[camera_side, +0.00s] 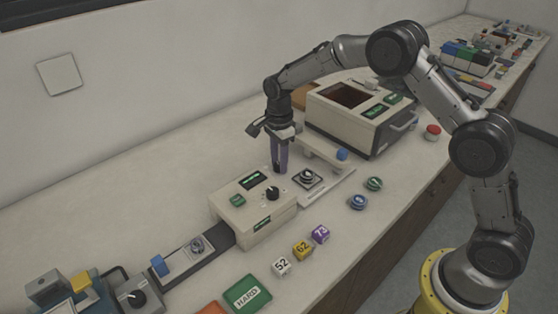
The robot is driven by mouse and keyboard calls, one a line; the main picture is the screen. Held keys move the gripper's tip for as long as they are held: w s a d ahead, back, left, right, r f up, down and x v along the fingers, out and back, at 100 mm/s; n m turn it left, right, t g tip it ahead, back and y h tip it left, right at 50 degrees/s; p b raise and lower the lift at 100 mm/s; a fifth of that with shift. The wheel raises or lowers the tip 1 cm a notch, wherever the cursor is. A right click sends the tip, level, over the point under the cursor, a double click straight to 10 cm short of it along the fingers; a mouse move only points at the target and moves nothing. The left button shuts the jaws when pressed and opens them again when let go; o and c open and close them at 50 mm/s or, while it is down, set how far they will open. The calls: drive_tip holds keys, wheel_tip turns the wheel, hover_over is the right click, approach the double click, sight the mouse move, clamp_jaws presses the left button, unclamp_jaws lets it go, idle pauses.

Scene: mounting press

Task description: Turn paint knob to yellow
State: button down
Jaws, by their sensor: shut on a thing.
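A black round knob (272,193) sits on top of a beige box (258,228) with small green labels and a dark display, near the middle of the side view. A second black knob (137,298) is on the dark machine at the lower left. I cannot read which one is for paint, and no yellow marking is clear beside either. My gripper (281,170) points down just behind the black knob on the beige box in the picture. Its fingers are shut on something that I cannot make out. Whether the fingertips touch the knob cannot be told.
A plate with a round dial (307,178) lies right of the beige box. A larger beige machine (355,118) stands behind. Numbered cubes (301,248), round pieces (358,201) and a green HARD block (247,293) lie in front. The bench's back left is clear.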

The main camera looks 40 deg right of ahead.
drive_tip(key=shift+r, duration=0.15)
drive_tip(key=c, duration=0.5)
unclamp_jaws()
wheel_tip(320, 180, up, 14)
drive_tip(key=shift+f, duration=0.15)
